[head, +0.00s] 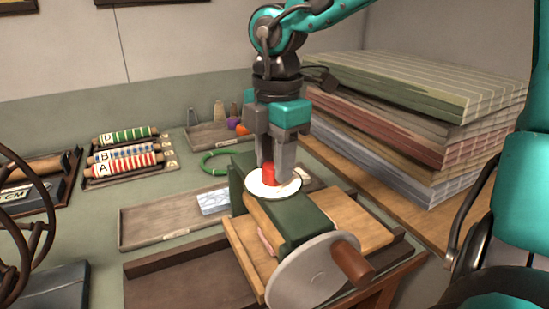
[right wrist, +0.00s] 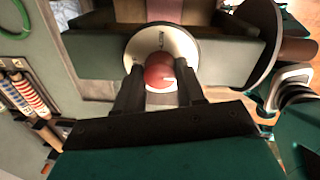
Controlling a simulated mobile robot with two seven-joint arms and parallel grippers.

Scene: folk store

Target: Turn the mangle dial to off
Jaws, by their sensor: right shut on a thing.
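The mangle (head: 296,222) is a green-framed machine with wooden rollers and a grey crank wheel (head: 313,272). On its top lies a round white dial plate (head: 260,188) with a red knob (head: 268,174) in the middle. My right gripper (head: 272,176) points down from above, its fingers shut on the red knob. In the right wrist view the red knob (right wrist: 160,72) sits between the fingers and bears a small white mark pointing right. Dark lettering, too small to read, shows near the top of the plate (right wrist: 161,40). My left gripper is not in view.
Stacked folded cloths (head: 400,110) stand close to the right of my right arm. Labelled rolls (head: 125,155) lie in trays at the left. A green ring (head: 218,163) lies behind the mangle. A long wooden tray (head: 150,225) lies left of it. A spoked wheel (head: 25,215) shows far left.

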